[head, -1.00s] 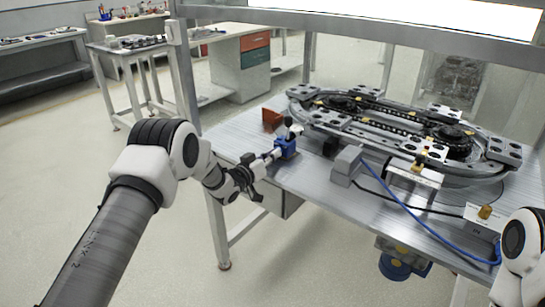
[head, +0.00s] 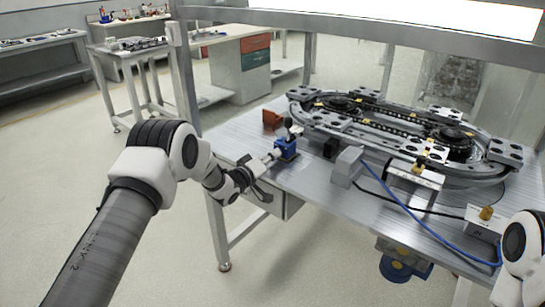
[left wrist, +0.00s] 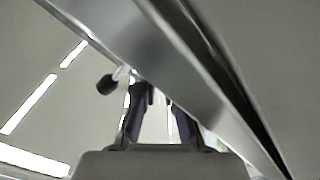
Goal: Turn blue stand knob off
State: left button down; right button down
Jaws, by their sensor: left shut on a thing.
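The blue stand (head: 286,149) sits near the left front edge of the metal table, with a dark ball-ended lever on top. A pale shaft (head: 259,164) reaches from it toward my left gripper (head: 258,183). My left gripper is at the near, left end of this shaft, just outside the table edge, and is shut on the stand's knob, which the gripper mostly hides. In the left wrist view its two dark fingers (left wrist: 156,112) point upward, and a dark knob on a pale stem (left wrist: 107,84) shows beside them. My right gripper is out of view.
The oval ring track (head: 390,125) fills the back of the table (head: 340,203). A grey block (head: 347,166), a blue hose (head: 405,207) and a white box (head: 484,222) lie along the right front.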

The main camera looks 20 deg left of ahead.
pick_arm(q)
jog(key=shift+r, duration=0.1)
jog(key=c, duration=1.5)
grip_release()
jog(key=shift+c, duration=0.2)
jog(key=v, duration=1.2)
